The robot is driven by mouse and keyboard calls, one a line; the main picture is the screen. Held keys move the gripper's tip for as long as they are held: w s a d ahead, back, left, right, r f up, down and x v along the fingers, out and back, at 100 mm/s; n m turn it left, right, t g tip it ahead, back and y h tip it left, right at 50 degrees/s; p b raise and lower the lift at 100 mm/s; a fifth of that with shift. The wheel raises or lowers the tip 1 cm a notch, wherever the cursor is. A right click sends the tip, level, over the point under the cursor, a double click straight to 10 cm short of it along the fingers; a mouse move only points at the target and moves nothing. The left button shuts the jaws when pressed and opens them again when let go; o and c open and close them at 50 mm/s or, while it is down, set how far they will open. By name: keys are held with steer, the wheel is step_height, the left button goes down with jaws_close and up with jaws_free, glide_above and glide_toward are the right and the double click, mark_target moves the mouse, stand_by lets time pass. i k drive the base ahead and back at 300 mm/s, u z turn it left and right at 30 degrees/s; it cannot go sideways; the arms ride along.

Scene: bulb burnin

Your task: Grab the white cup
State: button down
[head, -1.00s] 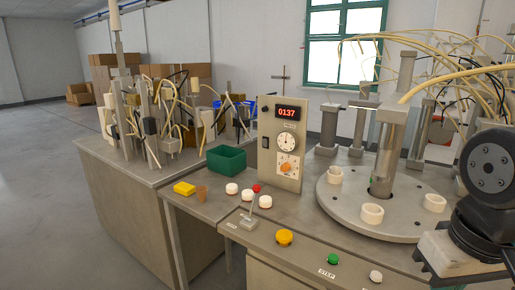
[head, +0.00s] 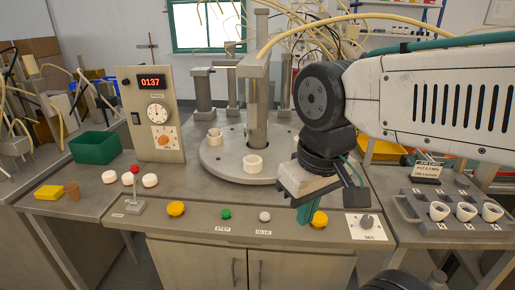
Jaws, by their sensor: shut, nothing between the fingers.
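Several things could be the white cup. Three white cups stand in a row in a grey tray (head: 415,213) on the right: a left one (head: 439,211), a middle one (head: 466,212) and a right one (head: 492,212). Thick-walled cream cups, a front one (head: 253,164) and a left one (head: 214,137), stand on the round turntable (head: 225,170). My gripper (head: 306,212) is shut and empty, pointing down above the front console, right of the turntable and left of the tray. It touches none of the cups. My arm hides the turntable's right side.
A control panel (head: 170,115) reads 0137. Left are a green bin (head: 93,148), a yellow block (head: 48,192), a brown cup (head: 72,190), several white discs (head: 150,180) and a red-knobbed lever (head: 135,170). Buttons and a knob (head: 367,222) line the front. Hoses hang behind.

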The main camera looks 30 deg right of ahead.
mark_target(215, 136)
steer(key=u, duration=0.1)
steer(key=k, duration=0.45)
steer(key=u, duration=1.5)
steer(key=i, duration=1.8)
steer(key=z, duration=1.25)
steer(key=i, duration=0.5)
steer(key=z, duration=0.55)
